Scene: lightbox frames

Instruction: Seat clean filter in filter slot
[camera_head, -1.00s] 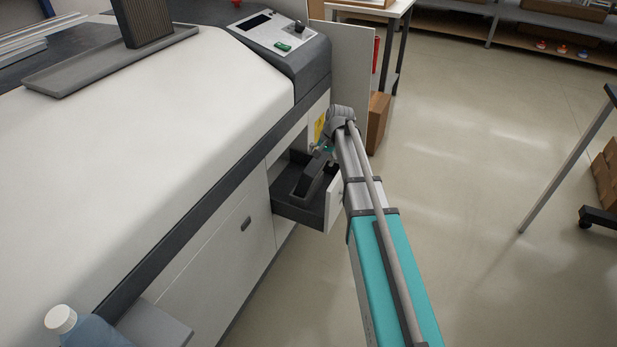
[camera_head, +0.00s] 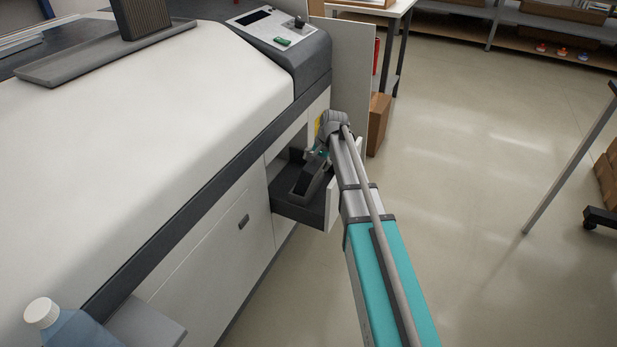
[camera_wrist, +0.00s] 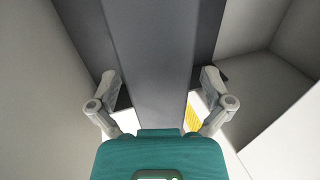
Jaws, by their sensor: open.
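A dark ribbed block, which looks like a filter (camera_head: 141,17), stands upright on a grey tray (camera_head: 60,72) on top of the white machine. An open dark drawer (camera_head: 296,212) sticks out of the machine's side, with a raised long dark grey part (camera_head: 308,184) inside; I cannot tell whether this is the filter slot. My gripper (camera_head: 317,155) is over the drawer at the end of my arm. In the wrist view my gripper (camera_wrist: 159,82) is open, its fingers on either side of a smooth grey bar (camera_wrist: 150,60). Contact cannot be told.
An open door panel (camera_head: 350,60) stands behind my arm, with a cardboard box (camera_head: 378,122) beyond. A control panel (camera_head: 272,27) tops the machine's end. A bottle (camera_head: 75,328) stands at the lower left. The floor on the right is largely clear.

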